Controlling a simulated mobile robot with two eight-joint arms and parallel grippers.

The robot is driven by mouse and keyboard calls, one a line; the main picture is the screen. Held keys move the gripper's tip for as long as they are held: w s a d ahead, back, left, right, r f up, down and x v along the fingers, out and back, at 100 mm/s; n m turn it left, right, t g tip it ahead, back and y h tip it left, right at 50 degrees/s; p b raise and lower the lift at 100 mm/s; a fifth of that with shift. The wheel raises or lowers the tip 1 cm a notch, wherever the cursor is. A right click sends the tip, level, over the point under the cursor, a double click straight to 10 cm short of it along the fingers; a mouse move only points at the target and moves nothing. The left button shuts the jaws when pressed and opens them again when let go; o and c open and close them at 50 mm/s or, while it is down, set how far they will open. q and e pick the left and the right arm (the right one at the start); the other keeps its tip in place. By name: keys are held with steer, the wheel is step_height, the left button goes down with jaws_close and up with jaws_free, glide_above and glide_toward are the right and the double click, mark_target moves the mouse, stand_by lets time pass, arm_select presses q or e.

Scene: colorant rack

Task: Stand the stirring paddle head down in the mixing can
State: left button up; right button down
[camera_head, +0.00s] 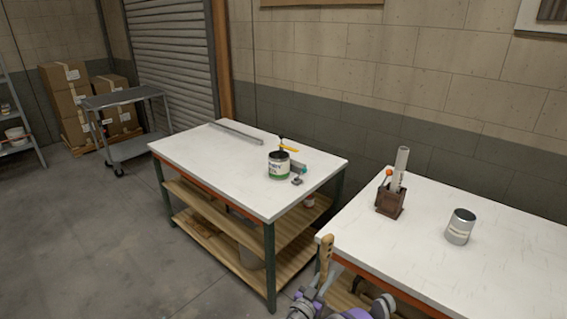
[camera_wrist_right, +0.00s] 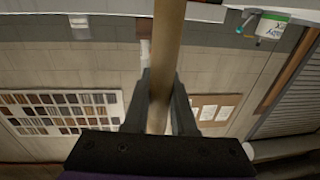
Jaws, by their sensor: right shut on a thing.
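The stirring paddle (camera_head: 326,250) shows as a wooden piece at the lower middle of the head view. My right gripper (camera_head: 323,278) is shut on it. In the right wrist view my right gripper (camera_wrist_right: 159,100) has its fingers on both sides of the wooden shaft (camera_wrist_right: 167,45). The paddle's head cannot be made out. An open can with a white and green label (camera_head: 279,166) stands on the left table. A silver can (camera_head: 460,228) stands on the right table. I cannot tell by name which is the mixing can. My left gripper is not in view.
Beside the labelled can lie a yellow and black tool (camera_head: 287,147) and a small grey block (camera_head: 297,181). A metal bar (camera_head: 238,133) lies along the back. A brown holder (camera_head: 390,202) stands on the right table (camera_head: 500,262). The left table's (camera_head: 215,165) left half is clear.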

steer(key=s+d+r+n+t+y, duration=0.25)
steer(key=s+d+r+y, duration=0.25)
steer(key=s+r, duration=0.3)
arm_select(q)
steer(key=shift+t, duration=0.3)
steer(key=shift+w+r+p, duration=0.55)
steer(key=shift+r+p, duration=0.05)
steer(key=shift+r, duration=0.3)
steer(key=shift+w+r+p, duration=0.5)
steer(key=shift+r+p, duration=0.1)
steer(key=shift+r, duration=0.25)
arm_select(e)
steer(key=w+r+n, duration=0.1)
steer(key=w+r, duration=0.6)
steer(key=w, duration=0.2)
steer(key=shift+a+r, duration=0.15)
steer(key=shift+r, duration=0.1)
steer(key=shift+g, duration=0.25)
steer(key=m, duration=0.9)
